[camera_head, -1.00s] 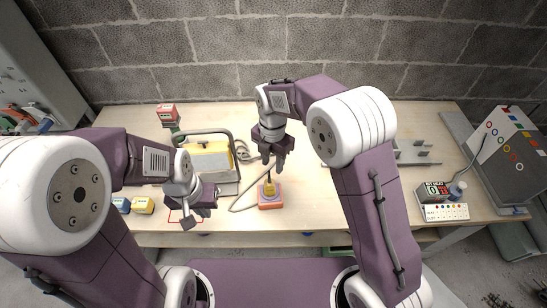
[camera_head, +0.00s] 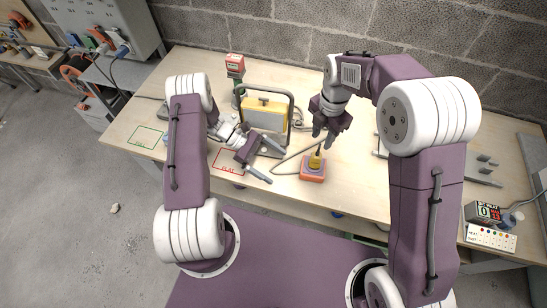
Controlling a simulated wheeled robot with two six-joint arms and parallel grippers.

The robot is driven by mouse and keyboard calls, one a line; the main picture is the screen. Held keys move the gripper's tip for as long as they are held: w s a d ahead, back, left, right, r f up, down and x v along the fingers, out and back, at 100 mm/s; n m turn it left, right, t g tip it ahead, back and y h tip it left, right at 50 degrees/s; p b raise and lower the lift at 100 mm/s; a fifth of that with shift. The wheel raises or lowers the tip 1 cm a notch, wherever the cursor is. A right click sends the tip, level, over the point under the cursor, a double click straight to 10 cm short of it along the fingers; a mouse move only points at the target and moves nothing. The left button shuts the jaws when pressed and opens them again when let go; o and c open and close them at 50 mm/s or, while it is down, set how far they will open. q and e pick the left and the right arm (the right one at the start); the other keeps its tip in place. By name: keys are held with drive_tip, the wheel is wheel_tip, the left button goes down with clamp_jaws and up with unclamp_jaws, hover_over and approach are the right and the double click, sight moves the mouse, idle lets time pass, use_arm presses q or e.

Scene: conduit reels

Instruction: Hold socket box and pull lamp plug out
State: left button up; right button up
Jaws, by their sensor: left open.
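The socket box (camera_head: 312,174) is a small orange block on the table, right of the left gripper. The yellow lamp plug (camera_head: 316,162) stands upright in its top, with a dark stem above it. The lamp (camera_head: 262,112) is a yellow panel in a grey tube frame, behind and left of the box. My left gripper (camera_head: 265,160) is open and empty, its fingers pointing right, a short way left of the box. My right gripper (camera_head: 324,137) points down just above the plug; its fingers look apart, near the plug's stem, and grip nothing visible.
A grey cable (camera_head: 287,165) loops on the table left of the socket box. A red outlined mat area (camera_head: 228,162) lies under the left gripper, and a green outlined one (camera_head: 146,137) at left.

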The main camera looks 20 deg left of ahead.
sight(306, 164)
use_arm(q)
drive_tip(key=w+n, duration=0.1)
drive_tip(key=w+f+t+h, duration=0.1)
drive_tip(key=w+a+f+n+t, duration=0.1)
drive_tip(key=shift+w+n+h, duration=0.15)
drive_tip(key=shift+n+h, duration=0.15)
drive_tip(key=d, duration=0.9)
drive_tip(key=w+d, duration=0.1)
drive_tip(key=d, duration=0.4)
drive_tip(key=shift+f, duration=0.35)
drive_tip(key=shift+w+d+f, duration=0.1)
drive_tip(key=shift+d+f, duration=0.15)
drive_tip(key=shift+d, duration=0.2)
